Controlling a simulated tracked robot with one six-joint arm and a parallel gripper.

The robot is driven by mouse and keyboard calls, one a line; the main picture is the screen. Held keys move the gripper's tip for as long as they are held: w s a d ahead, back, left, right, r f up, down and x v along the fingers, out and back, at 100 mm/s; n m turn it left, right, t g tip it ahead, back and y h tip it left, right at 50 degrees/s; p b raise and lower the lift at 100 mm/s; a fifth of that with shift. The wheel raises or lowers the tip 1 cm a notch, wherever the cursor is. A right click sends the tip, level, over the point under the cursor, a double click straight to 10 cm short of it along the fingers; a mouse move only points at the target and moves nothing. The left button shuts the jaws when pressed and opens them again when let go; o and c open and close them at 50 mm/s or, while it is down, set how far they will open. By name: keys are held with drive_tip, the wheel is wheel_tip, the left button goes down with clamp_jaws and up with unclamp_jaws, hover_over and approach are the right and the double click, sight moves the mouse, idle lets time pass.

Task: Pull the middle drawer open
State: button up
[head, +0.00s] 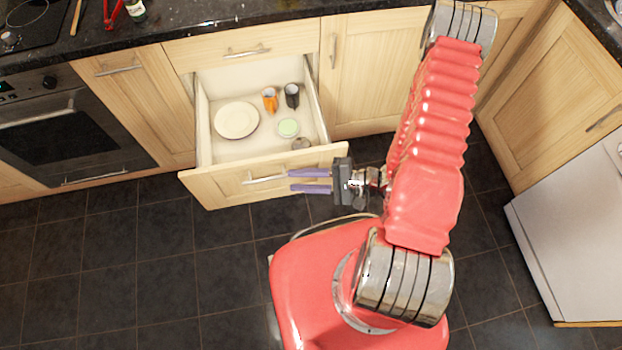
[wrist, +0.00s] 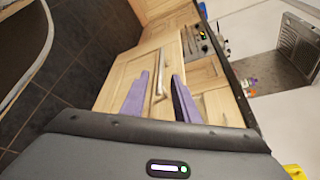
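The middle drawer (head: 220,187) stands pulled out below a closed top drawer front (head: 222,48), with its inside showing. Its bar handle (head: 262,180) runs across the pale wood front. My gripper (head: 291,181) is at the right end of this handle, its two purple fingers apart and pointing left. In the wrist view my gripper (wrist: 160,77) is open, with the handle (wrist: 158,85) showing between the fingers. I cannot tell whether either finger touches the handle.
The drawer holds a white plate (head: 237,120), an orange mug (head: 270,100), a dark mug (head: 292,95) and a green-topped bowl (head: 288,128). An oven (head: 70,135) is at the left. Dark tiled floor (head: 150,260) is clear in front.

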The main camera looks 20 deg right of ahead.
drive_tip(key=shift+v, duration=1.5)
